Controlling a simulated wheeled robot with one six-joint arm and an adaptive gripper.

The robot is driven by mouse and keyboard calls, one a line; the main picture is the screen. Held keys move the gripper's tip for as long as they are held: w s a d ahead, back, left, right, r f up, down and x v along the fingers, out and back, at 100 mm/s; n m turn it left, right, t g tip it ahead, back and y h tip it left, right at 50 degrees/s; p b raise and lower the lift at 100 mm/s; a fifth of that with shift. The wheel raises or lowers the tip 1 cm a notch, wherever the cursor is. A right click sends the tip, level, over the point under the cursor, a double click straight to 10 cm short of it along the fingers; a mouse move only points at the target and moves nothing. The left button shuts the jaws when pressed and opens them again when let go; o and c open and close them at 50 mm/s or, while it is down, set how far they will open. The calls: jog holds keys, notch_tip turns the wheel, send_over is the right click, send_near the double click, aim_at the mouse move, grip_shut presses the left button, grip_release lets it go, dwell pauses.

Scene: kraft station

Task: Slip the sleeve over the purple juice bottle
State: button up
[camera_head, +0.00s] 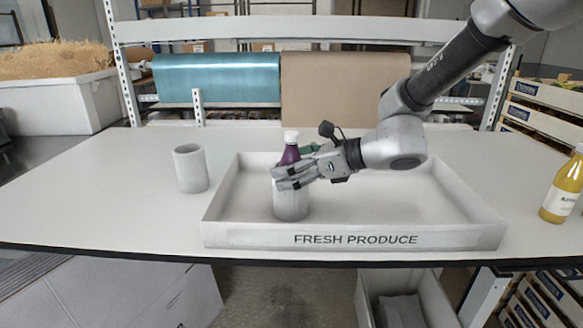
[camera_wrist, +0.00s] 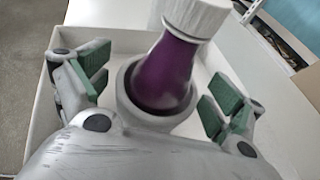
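The purple juice bottle (camera_head: 290,155) with a white cap stands upright in the white tray. A grey sleeve (camera_head: 291,208) is around its lower part, and the purple neck and cap stick out above. In the wrist view the bottle (camera_wrist: 165,72) rises out of the round sleeve rim (camera_wrist: 128,98). My gripper (camera_head: 293,167) is at the bottle from the right, near the sleeve's top. In the wrist view its green-padded fingers are spread on both sides, with gaps to the bottle and sleeve. The sleeve's base is partly hidden in the wrist view.
The white tray (camera_head: 355,239) marked FRESH PRODUCE has low walls and is otherwise empty. A second grey sleeve (camera_head: 191,169) stands left of it on the white table (camera_head: 110,205). A yellow juice bottle (camera_head: 563,190) stands at the far right. The left table area is clear.

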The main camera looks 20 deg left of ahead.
jog(key=shift+d, duration=0.1)
jog(key=v, duration=1.2)
jog(key=s+d+n+h, duration=0.4)
jog(key=d+n, duration=0.2)
jog(key=d, duration=0.8)
jog(key=s+d+n+t+h, duration=0.1)
jog(key=s+d+n+h, duration=0.4)
jog(key=d, duration=0.8)
jog(key=s+d+n+t+h, duration=0.1)
jog(key=s+d+n+h, duration=0.3)
jog(key=d+n, duration=0.4)
jog(key=s+d, duration=0.1)
jog(key=d, duration=0.5)
jog(key=shift+d+n, duration=0.3)
jog(key=shift+n, duration=0.1)
jog(key=shift+r, duration=0.1)
